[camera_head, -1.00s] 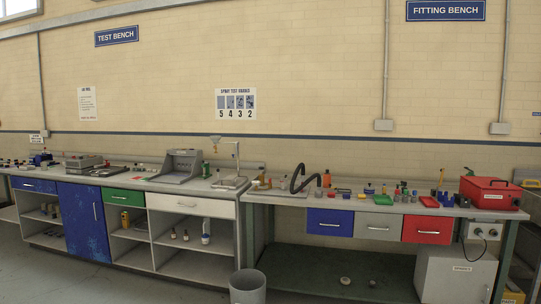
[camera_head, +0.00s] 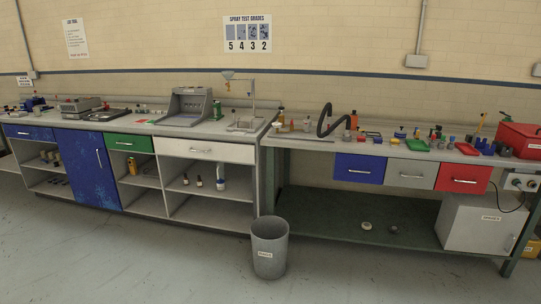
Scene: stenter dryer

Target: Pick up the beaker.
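I cannot pick out the beaker for certain; the items on the benches are too small to tell apart. The left bench (camera_head: 226,133) carries a grey machine (camera_head: 190,104), a funnel stand (camera_head: 251,100) and several small items. The right bench (camera_head: 300,139) carries small bottles, parts and trays, such as a green tray (camera_head: 414,146). Neither of my grippers is in view.
A grey bin (camera_head: 269,250) stands on the floor in front of the benches. A red case (camera_head: 519,138) sits at the right bench's far right, with a grey cabinet (camera_head: 478,226) below. The floor (camera_head: 120,260) before the left bench is clear.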

